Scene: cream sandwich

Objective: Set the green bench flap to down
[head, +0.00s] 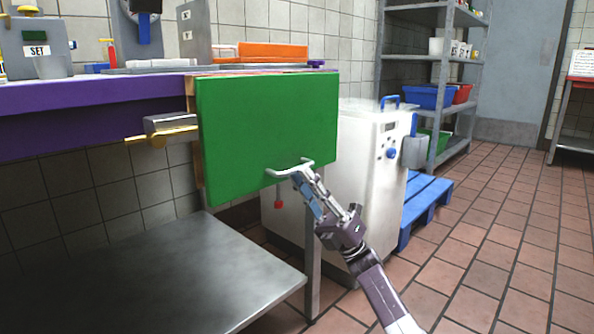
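The green bench flap (265,125) hangs from the right end of the purple-edged bench (90,130), its broad face close to upright. A pale bar handle (283,173) sits near its lower edge. My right gripper (304,178) reaches up from the lower right, with its fingertips at the right part of this handle. Whether the fingers are closed around the bar cannot be made out. A metal bracket with a brass-coloured lever (165,134) is at the flap's left edge. My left gripper is not in view.
A steel lower shelf (180,275) extends below the flap. A white machine (365,180) stands close behind it, with a blue pallet (428,205) beside it. An orange tray (265,50) rests on the bench. The tiled floor at right is clear.

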